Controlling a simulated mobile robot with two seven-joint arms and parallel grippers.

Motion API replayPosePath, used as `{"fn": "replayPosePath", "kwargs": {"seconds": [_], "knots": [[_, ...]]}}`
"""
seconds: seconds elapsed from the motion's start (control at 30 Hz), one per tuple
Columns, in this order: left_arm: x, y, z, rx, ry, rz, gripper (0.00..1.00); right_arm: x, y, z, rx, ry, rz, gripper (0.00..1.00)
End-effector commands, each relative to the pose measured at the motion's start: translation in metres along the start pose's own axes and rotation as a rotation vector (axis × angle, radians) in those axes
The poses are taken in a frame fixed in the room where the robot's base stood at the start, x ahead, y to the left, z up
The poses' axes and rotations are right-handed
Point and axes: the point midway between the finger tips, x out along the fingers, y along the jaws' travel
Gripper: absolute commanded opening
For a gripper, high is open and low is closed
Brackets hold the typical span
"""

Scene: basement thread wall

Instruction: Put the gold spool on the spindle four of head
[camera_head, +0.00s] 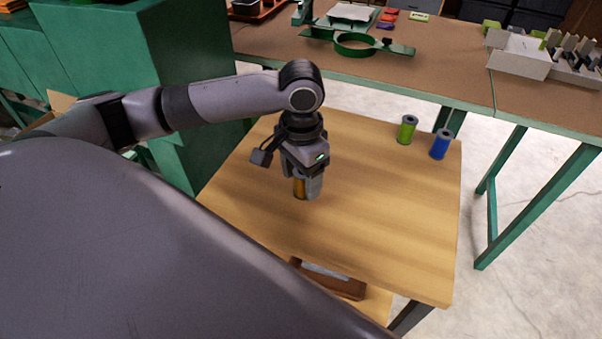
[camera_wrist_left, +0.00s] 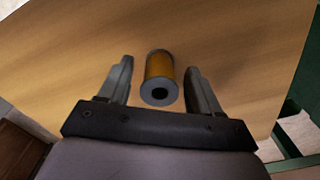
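The gold spool (camera_head: 299,187) stands on the wooden table, partly hidden behind my left gripper (camera_head: 308,187) in the head view. In the left wrist view the gold spool (camera_wrist_left: 160,78) lies between the two fingers of my left gripper (camera_wrist_left: 159,85), with its grey end and dark hole facing the camera. The fingers are open, with a gap visible on both sides of the spool. I see no spindle that I can identify as spindle four of the head. My right gripper is not in view.
A green spool (camera_head: 406,131) and a blue spool (camera_head: 440,145) stand at the table's back right. The wooden table (camera_head: 390,220) is clear in front and to the right. Behind it is a brown-topped bench (camera_head: 450,70) with a green ring-shaped fixture (camera_head: 355,44) and a pale box (camera_head: 519,58).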

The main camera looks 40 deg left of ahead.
Motion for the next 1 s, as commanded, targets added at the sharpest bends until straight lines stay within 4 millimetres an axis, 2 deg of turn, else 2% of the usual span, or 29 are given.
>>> {"fn": "replayPosePath", "kwargs": {"seconds": [0.23, 0.37, 0.7, 0.83, 1.0], "knots": [[-0.006, 0.000, -0.001, 0.001, 0.003, 0.001, 0.64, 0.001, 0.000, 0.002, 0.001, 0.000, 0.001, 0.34], [-0.028, 0.000, -0.001, 0.001, 0.005, 0.000, 0.64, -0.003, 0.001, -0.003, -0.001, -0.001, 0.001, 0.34], [-0.100, 0.000, -0.001, 0.001, 0.005, 0.000, 0.64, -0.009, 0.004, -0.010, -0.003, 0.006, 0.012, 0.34], [-0.116, 0.001, -0.001, 0.001, 0.003, 0.001, 0.64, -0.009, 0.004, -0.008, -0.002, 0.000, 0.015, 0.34], [-0.123, 0.000, -0.001, 0.000, 0.001, 0.001, 0.64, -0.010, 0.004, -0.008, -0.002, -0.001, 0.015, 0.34]]}}
